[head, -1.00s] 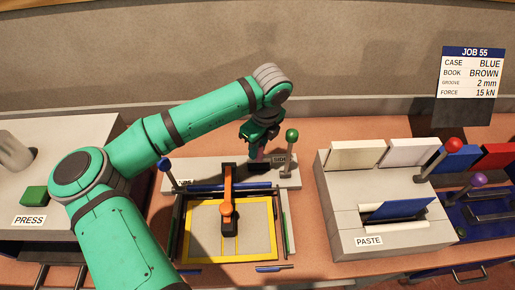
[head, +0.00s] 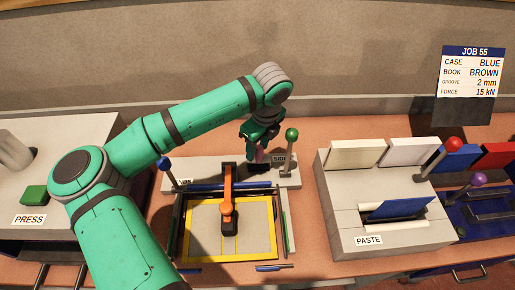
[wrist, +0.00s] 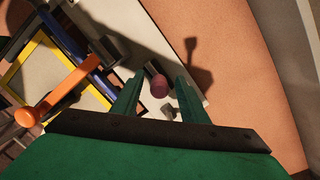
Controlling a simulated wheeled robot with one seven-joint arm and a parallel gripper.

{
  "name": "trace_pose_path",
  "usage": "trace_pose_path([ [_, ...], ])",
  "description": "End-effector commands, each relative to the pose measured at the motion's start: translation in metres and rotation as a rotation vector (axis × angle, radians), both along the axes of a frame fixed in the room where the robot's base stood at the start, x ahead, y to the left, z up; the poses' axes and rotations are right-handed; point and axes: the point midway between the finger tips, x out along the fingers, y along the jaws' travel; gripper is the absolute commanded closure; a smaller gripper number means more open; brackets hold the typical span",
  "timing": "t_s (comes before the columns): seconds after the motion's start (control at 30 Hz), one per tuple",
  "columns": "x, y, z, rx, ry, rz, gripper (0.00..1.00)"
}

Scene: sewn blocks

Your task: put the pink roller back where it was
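The pink roller (head: 260,156) stands roughly upright at the back of the grey board, left of the SIDE label. In the wrist view its round pink end (wrist: 159,89) faces the camera, with a dark part behind it. My gripper (head: 260,138) is just above it, pointing down. In the wrist view the two green fingers of my gripper (wrist: 157,88) are spread, with the pink end between them and a gap on each side. The lower part of the roller is hidden or too dark to make out.
A green-knobbed lever (head: 292,135) stands close right of my gripper. A blue-knobbed lever (head: 165,164) is to the left. An orange arm (head: 228,200) crosses the yellow frame (head: 250,258) in front. The PASTE unit (head: 345,215) is farther right.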

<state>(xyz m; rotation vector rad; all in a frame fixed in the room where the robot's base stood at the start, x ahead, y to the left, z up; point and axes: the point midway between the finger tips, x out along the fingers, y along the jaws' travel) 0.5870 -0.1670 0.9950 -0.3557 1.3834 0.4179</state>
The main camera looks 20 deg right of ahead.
Motion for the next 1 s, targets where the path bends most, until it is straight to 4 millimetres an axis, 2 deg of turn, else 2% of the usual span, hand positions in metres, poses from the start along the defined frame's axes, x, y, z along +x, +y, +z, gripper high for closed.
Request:
trace_pose_path([
  [0.3,-0.008,-0.005,0.061,-0.001,-0.002,-0.002,0.60],
  [0.5,-0.013,-0.008,0.094,-0.002,0.000,-0.001,0.60],
  [0.7,-0.015,-0.009,0.110,-0.001,0.000,0.000,0.60],
  [1.0,-0.016,-0.009,0.113,0.000,0.001,-0.001,0.60],
])
